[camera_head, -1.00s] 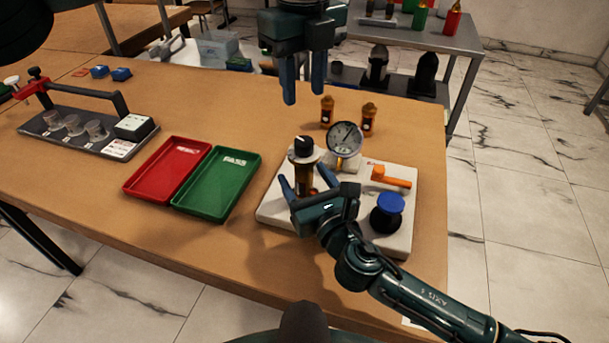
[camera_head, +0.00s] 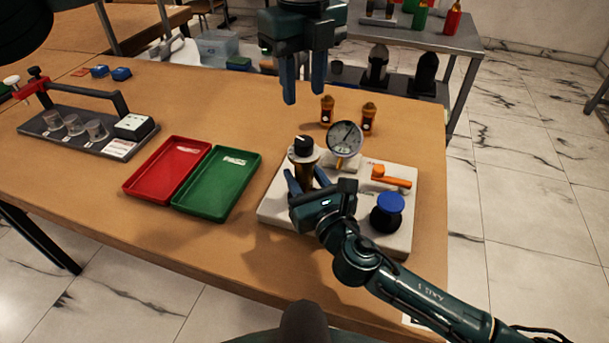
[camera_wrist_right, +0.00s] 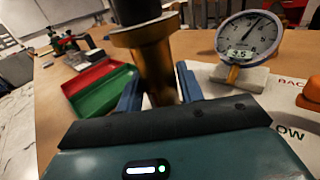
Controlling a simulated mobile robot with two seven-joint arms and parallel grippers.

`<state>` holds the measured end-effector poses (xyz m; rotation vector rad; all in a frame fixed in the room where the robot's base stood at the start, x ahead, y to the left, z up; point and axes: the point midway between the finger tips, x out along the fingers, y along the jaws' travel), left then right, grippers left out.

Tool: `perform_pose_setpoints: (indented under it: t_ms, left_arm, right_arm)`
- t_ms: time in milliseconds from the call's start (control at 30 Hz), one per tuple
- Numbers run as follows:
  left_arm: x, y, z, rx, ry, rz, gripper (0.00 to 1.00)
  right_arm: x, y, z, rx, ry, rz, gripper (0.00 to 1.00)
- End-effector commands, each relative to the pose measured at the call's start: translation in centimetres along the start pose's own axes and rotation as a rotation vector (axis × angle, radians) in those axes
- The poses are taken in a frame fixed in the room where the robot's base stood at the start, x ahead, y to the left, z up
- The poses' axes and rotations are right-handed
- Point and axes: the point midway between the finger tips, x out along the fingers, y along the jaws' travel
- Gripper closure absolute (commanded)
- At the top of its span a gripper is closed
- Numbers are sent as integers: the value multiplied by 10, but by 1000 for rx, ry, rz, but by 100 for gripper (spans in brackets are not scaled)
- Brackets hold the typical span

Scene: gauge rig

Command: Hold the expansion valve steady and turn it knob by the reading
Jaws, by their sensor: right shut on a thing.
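The expansion valve (camera_head: 304,172) stands upright on the white rig base, a brass-brown body with a pale collar and a black knob (camera_head: 303,144) on top. My right gripper (camera_head: 307,183) is shut on the valve body, below the collar. In the right wrist view the brass body (camera_wrist_right: 155,70) is between the blue fingers. The round dial gauge (camera_head: 345,138) stands behind the valve; its digital window (camera_wrist_right: 241,53) appears to read 3.5. My left gripper (camera_head: 304,88) is open and empty, pointing down above and behind the valve, apart from the knob.
The white base (camera_head: 275,205) also carries an orange lever (camera_head: 392,178) and a blue-topped knob (camera_head: 389,204). A red tray (camera_head: 140,191) and a green tray (camera_head: 240,188) lie to the left.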

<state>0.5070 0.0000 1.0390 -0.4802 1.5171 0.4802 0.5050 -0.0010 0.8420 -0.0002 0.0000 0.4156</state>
Motion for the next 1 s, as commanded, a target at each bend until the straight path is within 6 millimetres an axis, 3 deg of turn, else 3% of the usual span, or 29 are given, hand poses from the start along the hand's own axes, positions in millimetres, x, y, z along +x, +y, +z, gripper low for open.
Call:
perform_pose_setpoints:
  t_ms: [67, 200, 333, 800, 1000]
  left_arm:
    - [0, 0, 0, 0, 0, 0, 64]
    - [0, 0, 0, 19, 0, 0, 54]
    - [-2, -1, -1, 137, 1, -1, 48]
    - [-15, -1, -1, 1074, 0, 0, 48]
    - [-18, 0, 0, 1280, 0, 0, 48]
  right_arm:
    - [0, 0, 0, 0, 1, 0, 92]
    - [0, 0, 0, 0, 1, -1, 93]
    - [0, 0, 0, 0, 1, -1, 93]
    - [0, 0, -1, 0, 1, -1, 93]
    - [0, 0, -1, 0, 1, -1, 93]
